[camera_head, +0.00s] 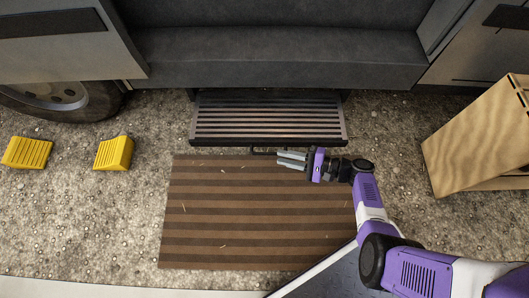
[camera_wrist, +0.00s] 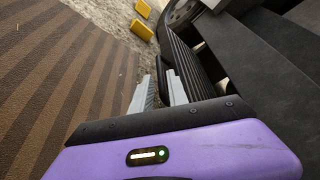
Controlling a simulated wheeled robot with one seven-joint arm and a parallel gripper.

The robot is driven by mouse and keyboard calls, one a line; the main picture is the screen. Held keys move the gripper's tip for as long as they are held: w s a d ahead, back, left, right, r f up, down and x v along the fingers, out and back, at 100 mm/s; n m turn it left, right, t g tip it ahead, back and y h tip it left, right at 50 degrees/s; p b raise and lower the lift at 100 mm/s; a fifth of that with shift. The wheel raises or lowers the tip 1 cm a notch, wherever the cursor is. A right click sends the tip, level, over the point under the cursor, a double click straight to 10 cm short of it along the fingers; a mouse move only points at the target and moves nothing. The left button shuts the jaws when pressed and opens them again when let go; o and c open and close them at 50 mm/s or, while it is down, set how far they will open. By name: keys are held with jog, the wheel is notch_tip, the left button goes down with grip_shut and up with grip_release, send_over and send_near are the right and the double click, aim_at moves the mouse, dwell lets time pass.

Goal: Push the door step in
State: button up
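The door step (camera_head: 268,121) is a dark ribbed tread sticking out below the van's sill. A thin dark handle (camera_head: 262,152) runs along its front edge. My gripper (camera_head: 281,160) is at the front of the step, by the handle's right part, low over the mat's far edge. In the wrist view my gripper (camera_wrist: 158,88) has its two grey fingers apart, with the dark handle (camera_wrist: 164,74) showing between and beyond their tips. I cannot tell whether a finger touches it. The ribbed step (camera_wrist: 190,65) is right of the fingers there.
A brown striped mat (camera_head: 250,215) lies before the step. Two yellow wheel chocks (camera_head: 114,153) (camera_head: 27,152) stand on gravel at left, near a wheel (camera_head: 60,95). The van's sill (camera_head: 280,58) is above the step.

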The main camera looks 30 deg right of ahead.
aim_at(267, 153)
jog(key=b+x, duration=0.1)
jog(key=x, duration=0.6)
jog(key=shift+b, duration=0.4)
jog(key=shift+w+d, duration=0.25)
jog(key=shift+w, duration=0.05)
jog(key=shift+w+d, duration=0.1)
grip_shut()
jog(key=shift+s+a+r, duration=0.1)
jog(key=shift+s+a, duration=0.2)
jog(key=shift+w+r, duration=0.1)
jog(key=shift+w, duration=0.05)
